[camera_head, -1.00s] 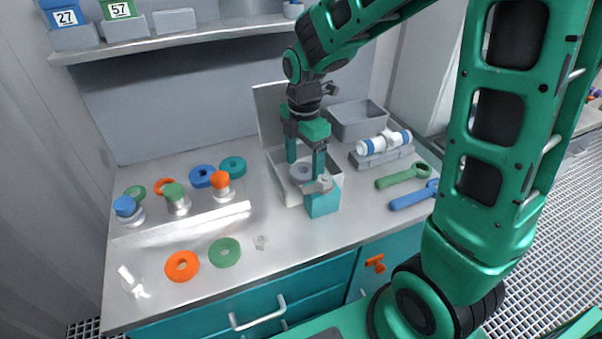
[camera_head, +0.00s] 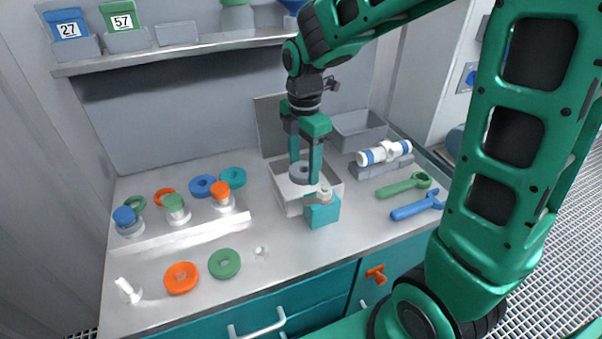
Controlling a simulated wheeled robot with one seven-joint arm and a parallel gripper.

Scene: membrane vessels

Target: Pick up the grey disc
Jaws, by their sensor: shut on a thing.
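The grey disc (camera_head: 300,173) is a ring with a hole in its middle. My gripper (camera_head: 304,172) points down with its two green fingers on either side of the disc and is shut on it. The disc is over the open white box (camera_head: 286,196), whose lid stands upright behind it. I cannot tell exactly how high the disc is above the box floor. A teal block (camera_head: 322,213) with a small grey-white fitting on top stands at the box's front right corner, close to my gripper.
Green (camera_head: 224,264) and orange (camera_head: 181,278) rings lie at the front left. Capped vessels (camera_head: 175,209) stand in a row at the left. A grey bin (camera_head: 358,130), a white-and-blue cylinder (camera_head: 384,153) and green (camera_head: 404,185) and blue (camera_head: 418,206) wrenches are at the right. A shelf (camera_head: 180,52) hangs above.

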